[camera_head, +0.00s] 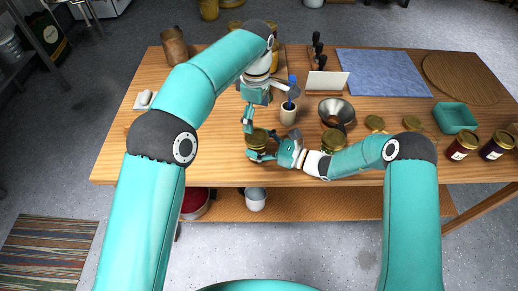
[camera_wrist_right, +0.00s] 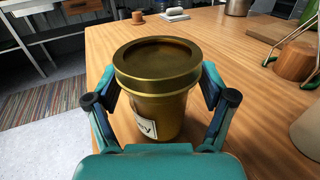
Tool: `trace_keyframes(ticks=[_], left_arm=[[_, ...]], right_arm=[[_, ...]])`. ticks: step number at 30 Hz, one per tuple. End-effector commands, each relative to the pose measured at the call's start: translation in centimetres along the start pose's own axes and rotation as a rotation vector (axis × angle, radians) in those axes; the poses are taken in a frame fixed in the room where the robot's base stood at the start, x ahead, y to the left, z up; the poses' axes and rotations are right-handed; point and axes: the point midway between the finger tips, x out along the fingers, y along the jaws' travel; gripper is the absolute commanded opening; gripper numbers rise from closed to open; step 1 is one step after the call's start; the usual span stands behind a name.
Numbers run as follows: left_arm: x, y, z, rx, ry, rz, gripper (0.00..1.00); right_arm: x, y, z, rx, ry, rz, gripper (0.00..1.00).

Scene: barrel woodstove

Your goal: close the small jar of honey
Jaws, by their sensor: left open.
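The small jar of honey (camera_head: 256,141) stands near the front edge of the wooden table, amber-gold with a gold lid. In the right wrist view the jar (camera_wrist_right: 160,118) is upright, with part of its label showing, and the lid (camera_wrist_right: 157,62) sits on its top. Whether the lid is screwed tight cannot be seen. My right gripper (camera_head: 262,150) has its fingers on both sides of the jar, just below the lid, and they appear to touch it; the gripper also shows in the wrist view (camera_wrist_right: 160,105). My left gripper (camera_head: 248,122) is open and empty, just above the lid, pointing down.
Another gold-lidded jar (camera_head: 333,141) is close by that arm. Red jars (camera_head: 462,146) and a teal bin (camera_head: 456,117) are at the right. The table's left part is mostly clear.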

Motion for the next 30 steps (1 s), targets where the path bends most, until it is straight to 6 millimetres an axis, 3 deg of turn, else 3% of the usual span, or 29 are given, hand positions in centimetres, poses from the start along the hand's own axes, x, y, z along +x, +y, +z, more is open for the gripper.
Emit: trace_keyframes(ticks=[2, 13, 20, 30], left_arm=[[0.01, 0.01, 0.01, 0.000, 0.000, 0.000, 0.99], [0.01, 0.02, 0.05, 0.001, 0.000, 0.000, 0.99], [0.01, 0.00, 0.05, 0.092, 0.000, -0.001, 0.99], [-0.13, 0.03, 0.00, 0.591, -0.001, -0.003, 0.99]], right_arm=[[-0.03, -0.01, 0.01, 0.000, 0.000, 0.000, 0.62], [-0.08, -0.04, 0.01, 0.000, 0.000, -0.001, 0.01], [-0.09, -0.04, 0.00, 0.000, 0.000, -0.002, 0.00], [-0.08, -0.04, -0.01, 0.001, 0.000, -0.001, 0.00]])
